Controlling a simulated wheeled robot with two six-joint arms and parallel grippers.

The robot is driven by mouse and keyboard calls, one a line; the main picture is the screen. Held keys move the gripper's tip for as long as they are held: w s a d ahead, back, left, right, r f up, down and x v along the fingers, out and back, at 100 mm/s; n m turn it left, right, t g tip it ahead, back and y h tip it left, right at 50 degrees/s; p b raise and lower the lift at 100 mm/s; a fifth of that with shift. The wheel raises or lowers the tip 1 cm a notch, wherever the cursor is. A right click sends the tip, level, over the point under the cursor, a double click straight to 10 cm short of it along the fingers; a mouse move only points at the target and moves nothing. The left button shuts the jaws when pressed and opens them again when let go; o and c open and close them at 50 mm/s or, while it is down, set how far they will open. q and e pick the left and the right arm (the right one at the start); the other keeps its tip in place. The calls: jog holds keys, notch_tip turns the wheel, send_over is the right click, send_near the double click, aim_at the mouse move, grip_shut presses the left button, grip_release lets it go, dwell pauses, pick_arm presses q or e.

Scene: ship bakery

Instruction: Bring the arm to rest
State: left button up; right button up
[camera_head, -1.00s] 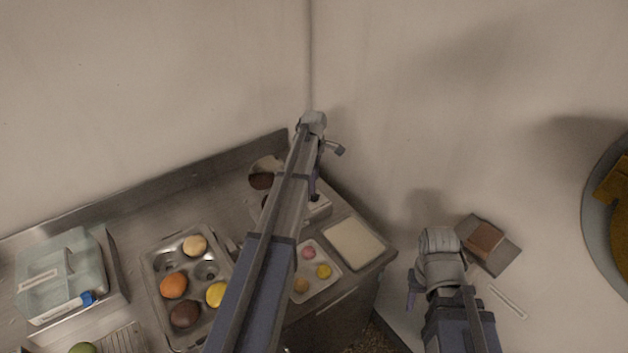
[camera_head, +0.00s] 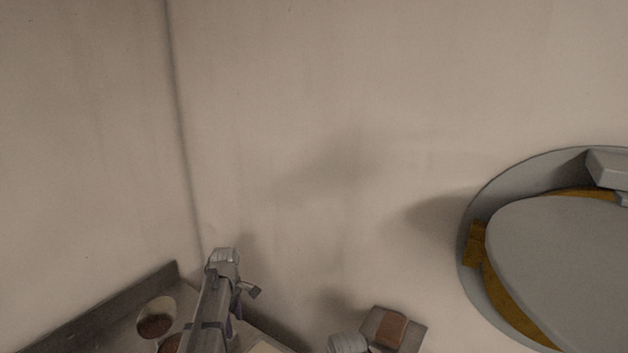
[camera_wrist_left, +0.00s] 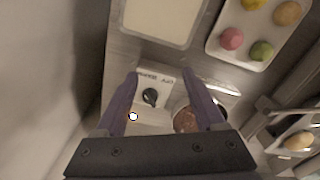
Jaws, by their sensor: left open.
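My left arm (camera_head: 210,318) reaches up from the lower left in the head view, over the corner of the steel counter. My left gripper (camera_head: 238,306) hangs at its far end, mostly hidden by the arm. In the left wrist view its two purple fingers (camera_wrist_left: 160,74) are spread apart with nothing held between them. Below and between them is a pale control box with a black knob (camera_wrist_left: 150,96). Only a pale joint of my right arm (camera_head: 348,343) shows at the bottom edge of the head view; the right gripper is out of frame.
The wrist view shows a cream-filled tray (camera_wrist_left: 163,18), a white tray with coloured rounds (camera_wrist_left: 245,48) and a round container of brown contents (camera_wrist_left: 186,121) near the right finger. A grey-rimmed porthole (camera_head: 475,290) is at right. The wall ahead is bare.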

pick_arm(q)
jog(key=s+d+f+m+b, duration=0.2)
jog(key=s+d+m, duration=0.8)
jog(key=s, duration=0.2)
jog(key=s+d+f+m+y+b, duration=0.1)
jog(key=s+d+f+m+b, duration=0.1)
jog(key=s+d+m, duration=0.8)
jog(key=s+d+f, duration=0.1)
jog(key=s, duration=0.2)
jog(key=shift+f+b, duration=0.2)
jog(key=shift+b, duration=0.15)
